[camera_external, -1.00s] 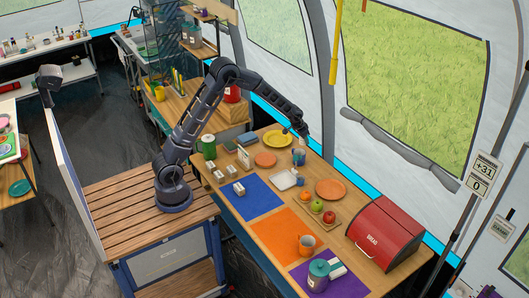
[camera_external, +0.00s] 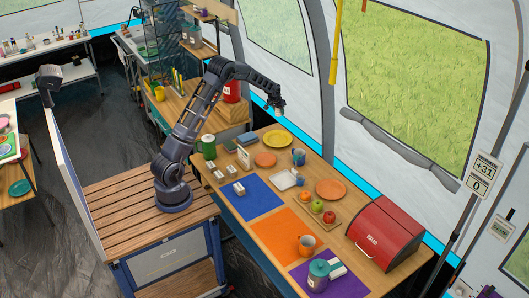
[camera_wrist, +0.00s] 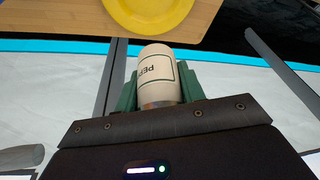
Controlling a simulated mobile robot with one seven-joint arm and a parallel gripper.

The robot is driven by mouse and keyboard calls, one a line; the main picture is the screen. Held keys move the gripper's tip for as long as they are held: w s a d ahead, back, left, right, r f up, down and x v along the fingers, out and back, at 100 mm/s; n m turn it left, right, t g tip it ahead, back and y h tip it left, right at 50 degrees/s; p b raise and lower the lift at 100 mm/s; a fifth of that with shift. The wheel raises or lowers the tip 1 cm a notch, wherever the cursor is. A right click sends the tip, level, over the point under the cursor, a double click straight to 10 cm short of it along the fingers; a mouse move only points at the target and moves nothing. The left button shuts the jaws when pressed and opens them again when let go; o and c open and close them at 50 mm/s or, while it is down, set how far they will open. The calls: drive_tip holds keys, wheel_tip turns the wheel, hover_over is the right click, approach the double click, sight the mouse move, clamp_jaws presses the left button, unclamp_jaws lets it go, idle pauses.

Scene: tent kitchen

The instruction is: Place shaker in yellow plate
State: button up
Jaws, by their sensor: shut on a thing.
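My gripper (camera_external: 279,106) is raised over the far edge of the table, above the yellow plate in the picture. In the wrist view its green fingers (camera_wrist: 160,92) are shut on a cream pepper shaker (camera_wrist: 157,70) with dark lettering and a metal band. The shaker is too small to make out clearly in the external view. The yellow plate (camera_external: 277,140) lies on the table near its back edge and looks empty. It also shows at the top of the wrist view (camera_wrist: 150,18), apart from the shaker.
An orange plate (camera_external: 265,159), a glass cup (camera_external: 298,157) and a white tray (camera_external: 287,179) lie near the yellow plate. The tent wall is close behind the table.

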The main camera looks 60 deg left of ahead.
sight(279, 138)
wheel_tip(279, 138, down, 20)
drive_tip(key=shift+r, duration=0.25)
idle(0.4)
drive_tip(key=shift+f, duration=0.15)
drive_tip(key=o, duration=1)
